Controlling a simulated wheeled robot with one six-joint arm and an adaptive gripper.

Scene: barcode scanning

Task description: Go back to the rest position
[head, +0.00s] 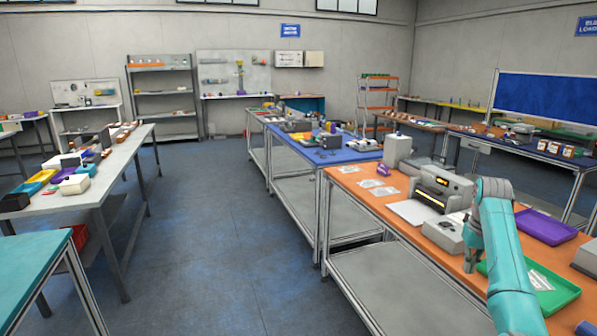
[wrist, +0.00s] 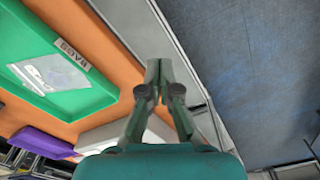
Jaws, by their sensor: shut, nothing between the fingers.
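My gripper shows in the wrist view (wrist: 158,66) with its two fingertips together and nothing between them. It hangs over the edge of the orange-topped table (wrist: 97,25), with the floor to the right. In the head view my teal arm reaches up from the lower right and bends down, and my gripper (head: 470,264) is beside the table's front edge, left of the green tray. Part of the gripper is small and hard to make out there.
The green tray (head: 571,291) holds a clear bag; a purple tray (head: 546,227) lies behind it. A grey machine (head: 443,188) and a small grey-white box (head: 442,234) stand left of my arm. A blue-topped table (head: 318,154) adjoins. The floor aisle (head: 205,230) is clear.

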